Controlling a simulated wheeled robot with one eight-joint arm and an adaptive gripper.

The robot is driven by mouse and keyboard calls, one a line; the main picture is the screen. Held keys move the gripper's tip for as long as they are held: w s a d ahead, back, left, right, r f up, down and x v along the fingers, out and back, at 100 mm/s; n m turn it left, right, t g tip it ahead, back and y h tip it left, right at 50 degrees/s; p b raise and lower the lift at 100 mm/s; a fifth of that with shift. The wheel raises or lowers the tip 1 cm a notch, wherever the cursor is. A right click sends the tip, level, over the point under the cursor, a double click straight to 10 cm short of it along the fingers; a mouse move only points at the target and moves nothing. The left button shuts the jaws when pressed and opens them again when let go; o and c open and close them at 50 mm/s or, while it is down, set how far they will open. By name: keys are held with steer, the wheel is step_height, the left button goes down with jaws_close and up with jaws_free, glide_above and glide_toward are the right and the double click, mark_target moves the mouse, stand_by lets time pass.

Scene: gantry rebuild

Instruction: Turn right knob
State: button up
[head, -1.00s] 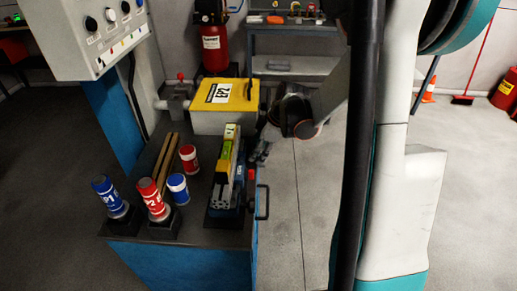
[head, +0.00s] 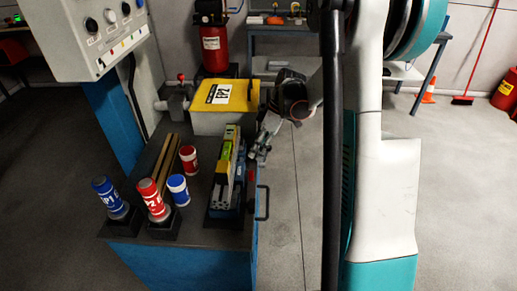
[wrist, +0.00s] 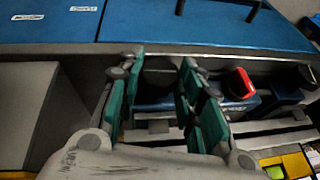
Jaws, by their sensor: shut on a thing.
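A device with a yellow-green top (head: 228,157) stands near the bench's right edge. A dark round knob (wrist: 160,66) is on its side, partly hidden by my fingers in the wrist view. A red knob (wrist: 242,82) sits beside it, to the right in that view. My gripper (wrist: 160,84) has its teal finger pads on either side of the dark knob and is shut on it. In the head view my gripper (head: 262,140) is at the device's right side, and the contact is too small to make out there.
On the bench (head: 208,236) stand a yellow-lidded box (head: 222,93) and several red and blue cylinders, including a blue one (head: 178,189). A control panel (head: 88,35) is at upper left. A handle (head: 263,203) sticks out of the bench's right side.

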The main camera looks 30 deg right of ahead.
steer(key=shift+w+d+g+y, duration=0.15)
steer(key=shift+g+y, duration=0.55)
steer(key=shift+g, duration=0.1)
steer(key=shift+m, duration=0.3)
steer(key=o, duration=1.1)
steer(key=shift+c, duration=0.2)
steer(key=v, duration=1.2)
steer(key=shift+w, duration=0.1)
